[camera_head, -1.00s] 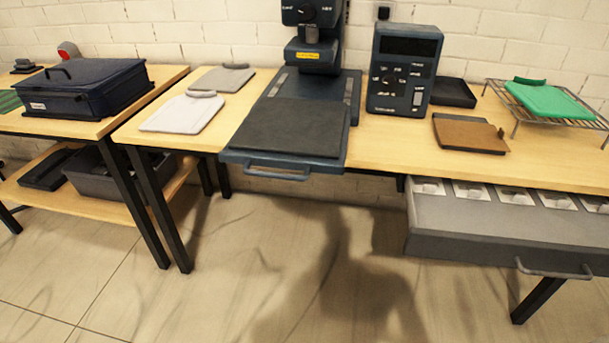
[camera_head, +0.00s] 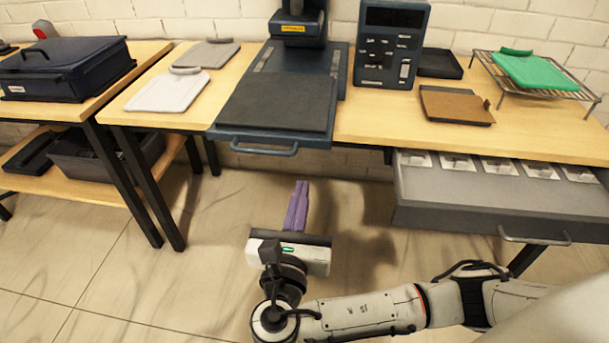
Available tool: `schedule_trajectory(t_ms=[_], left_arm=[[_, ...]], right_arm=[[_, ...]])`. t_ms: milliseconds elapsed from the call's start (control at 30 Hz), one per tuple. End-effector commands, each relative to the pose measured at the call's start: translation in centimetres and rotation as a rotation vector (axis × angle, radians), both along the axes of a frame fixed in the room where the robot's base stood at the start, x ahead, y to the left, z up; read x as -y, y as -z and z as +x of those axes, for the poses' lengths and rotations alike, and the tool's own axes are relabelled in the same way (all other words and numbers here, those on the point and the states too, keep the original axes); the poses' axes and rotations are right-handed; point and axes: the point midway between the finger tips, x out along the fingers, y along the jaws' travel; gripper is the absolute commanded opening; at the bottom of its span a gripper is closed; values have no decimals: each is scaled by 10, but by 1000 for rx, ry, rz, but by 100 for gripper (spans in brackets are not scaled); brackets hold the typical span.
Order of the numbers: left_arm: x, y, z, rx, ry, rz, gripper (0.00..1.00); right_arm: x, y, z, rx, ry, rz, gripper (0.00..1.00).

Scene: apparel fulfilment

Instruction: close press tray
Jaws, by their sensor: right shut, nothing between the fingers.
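The press tray (camera_head: 276,103) is a dark flat plate on a blue slide, pulled out toward me past the table's front edge. Its bar handle (camera_head: 264,149) sticks out at the front. The press (camera_head: 300,21) stands behind it, its top cut off by the picture. My right gripper (camera_head: 298,190) is in front of and below the handle, apart from it. Its purple fingers are together, pointing toward the table, with nothing between them. My left gripper is not in view.
A drawer (camera_head: 490,202) with several pale pieces stands open under the table on the right. A control box (camera_head: 389,45) is right of the press. A light shirt-shaped board (camera_head: 168,91) lies left of the tray. The floor in front is clear.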

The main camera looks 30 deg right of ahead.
Motion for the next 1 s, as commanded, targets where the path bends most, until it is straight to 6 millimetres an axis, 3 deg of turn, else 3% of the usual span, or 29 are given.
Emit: schedule_trajectory(t_ms=[400,600,1000], left_arm=[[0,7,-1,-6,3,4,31],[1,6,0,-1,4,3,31],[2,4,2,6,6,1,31]], right_arm=[[48,0,70,1,2,2,0],[65,1,96,0,1,5,0],[73,1,108,-3,-1,7,0]])
